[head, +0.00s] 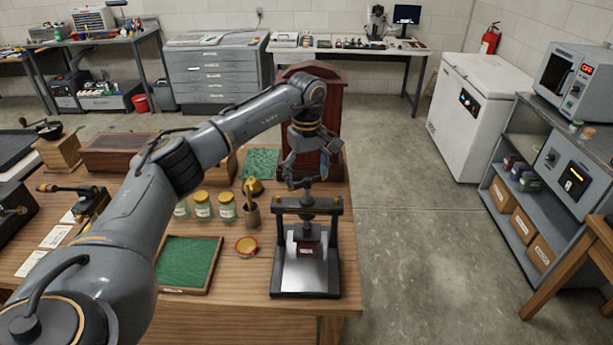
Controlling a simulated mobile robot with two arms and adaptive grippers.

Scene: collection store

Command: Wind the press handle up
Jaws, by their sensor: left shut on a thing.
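The press (307,205) stands near the right end of the wooden table. It has a black frame with two posts, a crossbar, a central screw and a bright metal bed (312,278). My left gripper (305,181) reaches down from above and is shut on the press handle at the top of the screw. The fingers hide most of the handle, so its exact angle is hard to tell. My right gripper is out of view.
On the table (240,306), a green-lined tray (186,263), glass jars (203,207), a brush pot (252,216) and a small round tin (247,246) stand left of the press. A tall dark red wooden piece (328,110) rises behind it. Open floor (420,240) lies to the right.

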